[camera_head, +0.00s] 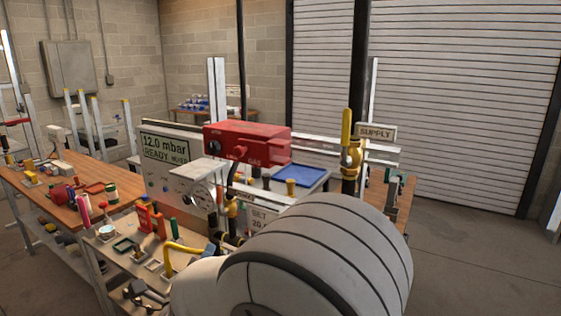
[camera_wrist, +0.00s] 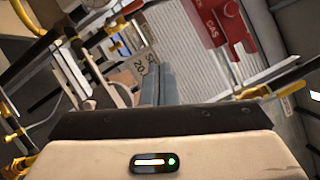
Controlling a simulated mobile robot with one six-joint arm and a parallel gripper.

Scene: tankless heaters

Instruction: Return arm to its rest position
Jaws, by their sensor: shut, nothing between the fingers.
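My arm fills the lower middle of the head view as a large white rounded link (camera_head: 325,255) with dark bands, in front of the heater rig. My gripper is hidden behind it or out of frame there. In the wrist view, my gripper (camera_wrist: 158,84) shows as two grey fingers close together above a dark bar and a cream housing with a lit indicator. The fingers are shut with nothing between them. The view is tilted, with the red gas box (camera_wrist: 214,28) beyond the fingers at upper right.
A cluttered wooden bench (camera_head: 75,178) stands left. Open floor (camera_head: 470,260) lies right, before a shutter door (camera_head: 450,100).

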